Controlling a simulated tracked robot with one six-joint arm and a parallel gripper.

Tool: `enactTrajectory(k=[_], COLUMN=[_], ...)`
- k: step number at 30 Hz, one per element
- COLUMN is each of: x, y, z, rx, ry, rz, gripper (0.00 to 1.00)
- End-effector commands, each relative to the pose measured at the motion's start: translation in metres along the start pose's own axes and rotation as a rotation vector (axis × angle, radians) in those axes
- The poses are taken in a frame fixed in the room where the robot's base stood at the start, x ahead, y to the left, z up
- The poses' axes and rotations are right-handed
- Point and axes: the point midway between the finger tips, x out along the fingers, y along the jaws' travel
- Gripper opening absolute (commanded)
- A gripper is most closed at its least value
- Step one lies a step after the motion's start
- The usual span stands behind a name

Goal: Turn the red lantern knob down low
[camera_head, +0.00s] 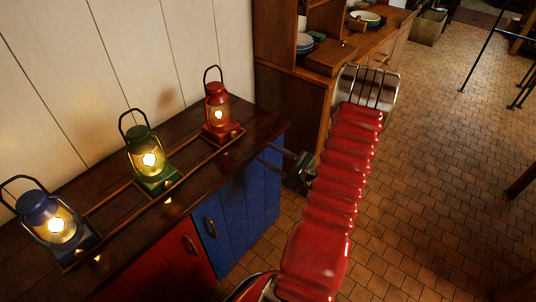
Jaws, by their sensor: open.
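The red lantern (217,98) stands lit at the far right end of the dark wooden counter, upright on a red base (215,136). A small brass-coloured knob (235,133) shows on the front right of its base. My gripper (264,154) is open and empty, its dark fingers pointing left toward the counter's right end. In the picture it sits right of and a little below the knob, apart from it. The lantern's flame glows bright yellow.
A lit green lantern (144,148) and a lit blue lantern (47,218) stand farther left along a wooden rail. Below are blue (238,212) and red (165,262) cabinet doors. A wooden dresser (295,110) with dishes stands behind my arm. Tiled floor (430,190) is open at right.

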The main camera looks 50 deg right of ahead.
Motion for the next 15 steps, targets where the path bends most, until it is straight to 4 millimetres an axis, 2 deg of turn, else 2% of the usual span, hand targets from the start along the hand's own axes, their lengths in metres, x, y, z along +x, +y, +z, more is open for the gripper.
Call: enactTrajectory(k=[4, 7, 11, 15], x=[0.006, 0.017, 0.035, 0.052], y=[0.004, 0.013, 0.034, 0.065], z=[0.009, 0.027, 0.063, 0.109], rx=[-0.010, -0.031, -0.077, -0.147], ry=[-0.011, -0.034, -0.077, -0.129], rz=[0.029, 0.088, 0.212, 0.380], gripper=[0.40, 0.40, 0.40, 0.40])
